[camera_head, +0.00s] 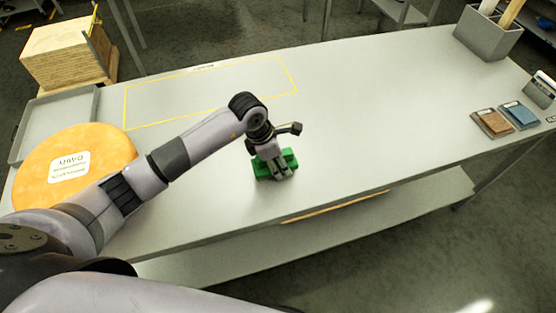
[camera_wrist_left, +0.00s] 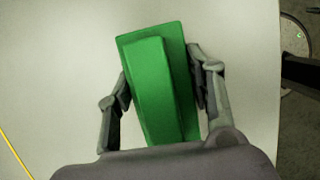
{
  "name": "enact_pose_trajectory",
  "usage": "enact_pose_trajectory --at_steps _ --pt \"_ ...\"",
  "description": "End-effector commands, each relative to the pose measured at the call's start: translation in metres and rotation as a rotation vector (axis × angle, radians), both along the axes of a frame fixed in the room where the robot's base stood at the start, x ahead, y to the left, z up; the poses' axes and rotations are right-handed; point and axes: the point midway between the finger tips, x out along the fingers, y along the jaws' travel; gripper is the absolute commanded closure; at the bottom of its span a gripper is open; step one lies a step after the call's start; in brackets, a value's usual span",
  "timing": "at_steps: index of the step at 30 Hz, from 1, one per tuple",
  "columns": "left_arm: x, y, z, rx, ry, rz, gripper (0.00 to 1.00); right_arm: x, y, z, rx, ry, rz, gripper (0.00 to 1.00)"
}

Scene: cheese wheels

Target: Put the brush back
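The green brush (camera_head: 289,156) is at the front middle of the long grey table (camera_head: 360,110). In the left wrist view the brush (camera_wrist_left: 160,90) shows as a flat green block with a raised, narrower green part on top. My left gripper (camera_head: 275,172) is right over it, pointing down, with one finger on each side. In the wrist view the fingers (camera_wrist_left: 159,80) lie close along the two long sides of the brush. Whether they press on it is unclear. The underside of the brush is hidden. My right gripper is out of view.
A large orange cheese wheel (camera_head: 105,150) lies at the left by a grey tray (camera_head: 25,135). A yellow outline (camera_head: 210,66) marks the table's back. A grey bin (camera_head: 487,38), brown and blue pads (camera_head: 493,122) and a small device (camera_head: 541,88) are at the right.

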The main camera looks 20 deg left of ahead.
Motion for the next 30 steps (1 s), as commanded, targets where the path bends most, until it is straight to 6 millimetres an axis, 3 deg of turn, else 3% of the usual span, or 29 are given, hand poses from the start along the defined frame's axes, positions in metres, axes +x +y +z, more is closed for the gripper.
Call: enact_pose_trajectory --at_steps 8,20,23,30 --pt "0.0 0.0 0.001 0.0 0.0 0.0 0.33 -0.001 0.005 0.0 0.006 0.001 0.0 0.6" --pt "0.0 0.0 0.006 0.001 -0.001 0.0 0.32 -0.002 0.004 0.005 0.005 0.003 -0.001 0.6" --pt "0.0 0.005 0.017 0.001 -0.007 0.001 0.32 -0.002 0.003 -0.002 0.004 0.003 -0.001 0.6" --pt "-0.009 0.018 0.066 0.003 -0.007 -0.001 0.32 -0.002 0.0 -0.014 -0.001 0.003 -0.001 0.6"
